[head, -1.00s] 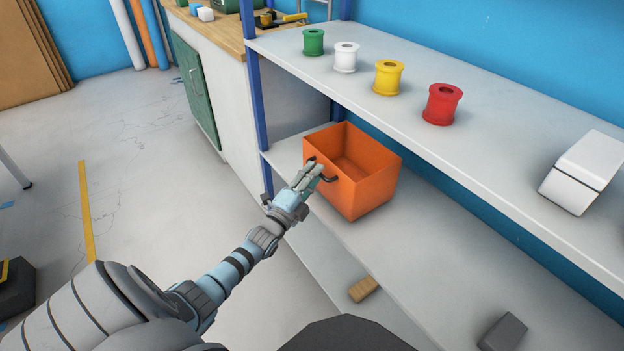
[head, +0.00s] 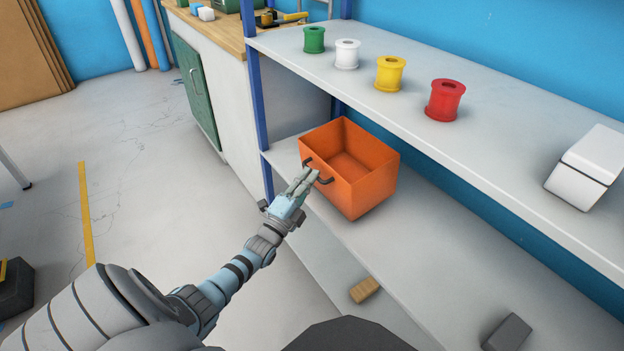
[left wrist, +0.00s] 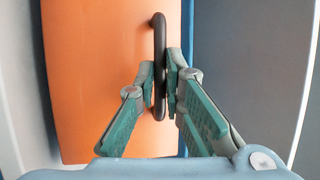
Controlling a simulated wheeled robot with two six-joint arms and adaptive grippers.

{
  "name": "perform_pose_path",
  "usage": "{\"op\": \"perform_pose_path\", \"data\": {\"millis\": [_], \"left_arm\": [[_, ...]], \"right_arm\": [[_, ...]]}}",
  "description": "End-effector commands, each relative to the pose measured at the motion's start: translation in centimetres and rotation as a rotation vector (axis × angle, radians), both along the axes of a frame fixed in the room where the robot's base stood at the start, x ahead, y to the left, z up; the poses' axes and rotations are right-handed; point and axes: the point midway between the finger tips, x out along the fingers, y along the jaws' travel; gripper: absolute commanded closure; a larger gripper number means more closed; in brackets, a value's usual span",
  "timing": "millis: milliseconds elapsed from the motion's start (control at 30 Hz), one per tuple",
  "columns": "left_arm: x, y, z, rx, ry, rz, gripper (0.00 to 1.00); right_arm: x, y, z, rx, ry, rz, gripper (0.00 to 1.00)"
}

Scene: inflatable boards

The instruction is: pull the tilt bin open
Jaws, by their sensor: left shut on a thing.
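The orange tilt bin (head: 374,188) sits on the middle shelf of the rack, open at the top and empty inside. It leans a little out toward my gripper. Its dark bar handle (head: 328,181) is on the front face. My left gripper (head: 306,178) is at the handle. In the left wrist view, the handle (left wrist: 159,35) stands between the two green-padded fingers (left wrist: 161,88), which are closed on it; the orange front face (left wrist: 95,60) is close behind. The fingers hide part of the handle. My right gripper is not in view.
The upper shelf (head: 500,130) carries green, white, yellow and red spools and a white block (head: 586,168). A tan block (head: 365,290) and a grey block (head: 506,332) lie lower down. A blue post (head: 262,120) stands left of the bin. Floor on the left is mostly clear.

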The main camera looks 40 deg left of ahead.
Motion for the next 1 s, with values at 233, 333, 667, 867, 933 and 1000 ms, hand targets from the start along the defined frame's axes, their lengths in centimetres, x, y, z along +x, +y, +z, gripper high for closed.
{"op": "perform_pose_path", "data": {"millis": [233,333,667,867,933,1000], "left_arm": [[-1.8,0.5,-1.5,-0.002,-0.001,0.001,1.0],[-2.4,0.7,-2.3,-0.001,0.001,0.0,1.0],[-3.9,0.9,-4.6,-0.002,0.009,-0.004,1.0],[-4.2,0.9,-5.2,-0.003,0.01,-0.005,1.0],[-4.2,0.9,-5.3,-0.003,0.009,-0.005,1.0],[-4.2,0.9,-5.3,-0.003,0.009,-0.005,1.0]], "right_arm": [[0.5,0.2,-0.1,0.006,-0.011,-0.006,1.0],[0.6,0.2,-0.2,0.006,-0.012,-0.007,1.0],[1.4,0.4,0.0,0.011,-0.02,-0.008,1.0],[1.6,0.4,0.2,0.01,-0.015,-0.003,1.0],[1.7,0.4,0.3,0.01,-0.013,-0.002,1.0],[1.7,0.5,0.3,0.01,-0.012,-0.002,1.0]]}}
